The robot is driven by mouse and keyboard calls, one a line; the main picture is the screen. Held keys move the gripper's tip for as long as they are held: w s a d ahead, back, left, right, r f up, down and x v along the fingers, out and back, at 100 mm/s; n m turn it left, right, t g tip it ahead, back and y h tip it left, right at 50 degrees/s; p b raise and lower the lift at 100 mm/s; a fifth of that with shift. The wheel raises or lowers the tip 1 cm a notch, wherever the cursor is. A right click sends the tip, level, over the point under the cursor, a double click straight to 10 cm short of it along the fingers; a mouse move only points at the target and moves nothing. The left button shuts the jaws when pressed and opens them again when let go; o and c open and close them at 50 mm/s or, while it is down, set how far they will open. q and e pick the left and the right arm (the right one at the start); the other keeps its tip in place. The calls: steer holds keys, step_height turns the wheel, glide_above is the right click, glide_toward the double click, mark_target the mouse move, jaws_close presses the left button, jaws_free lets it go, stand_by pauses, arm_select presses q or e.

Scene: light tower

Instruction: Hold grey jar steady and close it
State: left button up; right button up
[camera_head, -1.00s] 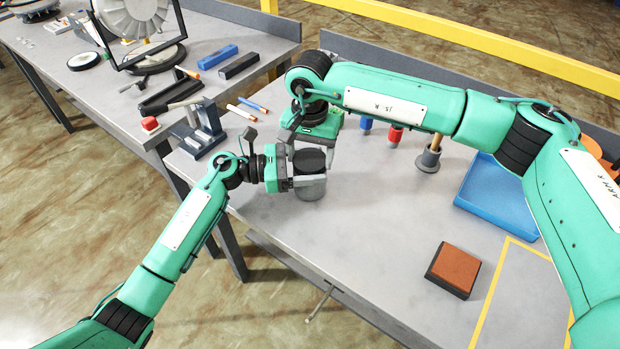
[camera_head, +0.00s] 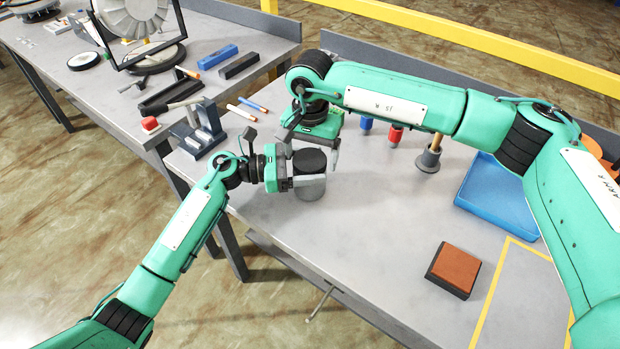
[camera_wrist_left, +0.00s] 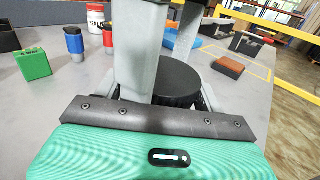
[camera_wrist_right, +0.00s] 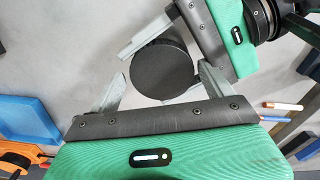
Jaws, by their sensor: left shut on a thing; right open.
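The grey jar (camera_head: 311,189) stands upright near the left edge of the bench, with a round black lid (camera_head: 309,161) on top. The lid also shows in the left wrist view (camera_wrist_left: 178,82) and from above in the right wrist view (camera_wrist_right: 161,70). My left gripper (camera_head: 308,182) is shut on the jar from the left; its fingers hide the seam between lid and jar. My right gripper (camera_wrist_right: 163,84) points down over the lid, open. Its fingers stand on either side of the lid, with a visible gap on the left in the right wrist view.
A green block (camera_wrist_left: 33,64), blue and red bottles (camera_head: 396,134) and a grey holder (camera_head: 429,159) stand behind the jar. A blue tray (camera_head: 490,190) and a brown-topped block (camera_head: 454,269) lie to the right. The bench front between is clear.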

steer(key=r, duration=0.3)
steer(key=shift+a+r, duration=0.2)
steer(key=shift+r, duration=0.15)
steer(key=shift+s+r, duration=0.1)
steer(key=shift+r, duration=0.4)
steer(key=shift+d, duration=0.1)
steer(key=shift+c, duration=1.3)
steer(key=n, duration=0.1)
steer(key=r+n, duration=0.1)
steer(key=n, duration=0.3)
steer(key=shift+r, duration=0.35)
steer(key=n, duration=0.1)
steer(key=r+n, duration=0.1)
steer(key=n, duration=0.3)
steer(key=shift+d+r, duration=0.1)
steer(key=shift+r, duration=0.2)
